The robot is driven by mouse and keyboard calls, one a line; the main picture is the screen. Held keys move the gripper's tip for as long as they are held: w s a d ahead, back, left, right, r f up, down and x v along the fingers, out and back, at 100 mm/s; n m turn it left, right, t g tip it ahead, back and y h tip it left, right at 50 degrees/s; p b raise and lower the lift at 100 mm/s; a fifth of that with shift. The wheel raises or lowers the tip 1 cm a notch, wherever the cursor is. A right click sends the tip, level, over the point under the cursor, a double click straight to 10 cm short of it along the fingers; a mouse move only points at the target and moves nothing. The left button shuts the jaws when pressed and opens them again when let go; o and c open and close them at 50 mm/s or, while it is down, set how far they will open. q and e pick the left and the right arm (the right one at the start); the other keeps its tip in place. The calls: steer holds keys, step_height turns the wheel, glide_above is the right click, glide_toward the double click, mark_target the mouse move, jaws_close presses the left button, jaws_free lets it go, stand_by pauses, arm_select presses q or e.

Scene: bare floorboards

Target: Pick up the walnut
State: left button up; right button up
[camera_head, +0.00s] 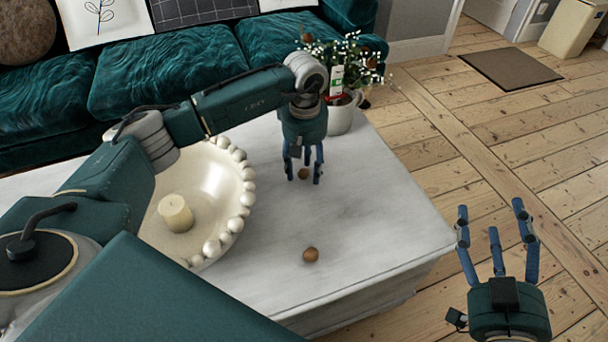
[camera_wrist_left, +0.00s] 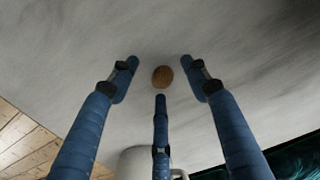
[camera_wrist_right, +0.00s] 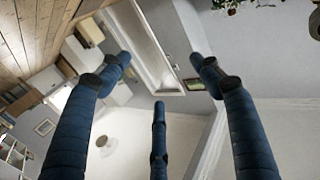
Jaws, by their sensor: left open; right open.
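My left gripper points down and is open. My right gripper (camera_head: 497,225) is open and empty, off to the right of the table over the floor. In the right wrist view its fingers (camera_wrist_right: 160,85) are spread with nothing between them.
The white table (camera_head: 370,215) has bare room right of a large bowl with a beaded rim (camera_head: 243,172) holding a candle (camera_head: 175,212). A potted plant (camera_head: 341,116) stands close behind my left gripper. A teal sofa (camera_head: 160,70) is behind the table.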

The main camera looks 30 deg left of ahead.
arm_select(q)
steer(key=shift+f, duration=0.55)
arm_select(e)
steer(key=shift+a+r+t, duration=0.1)
steer(key=shift+r+t, duration=0.3)
steer(key=shift+r, duration=0.45)
arm_select(q)
steer(key=c, duration=0.8)
steer(key=shift+c, duration=0.2)
steer(key=shift+r, duration=0.1)
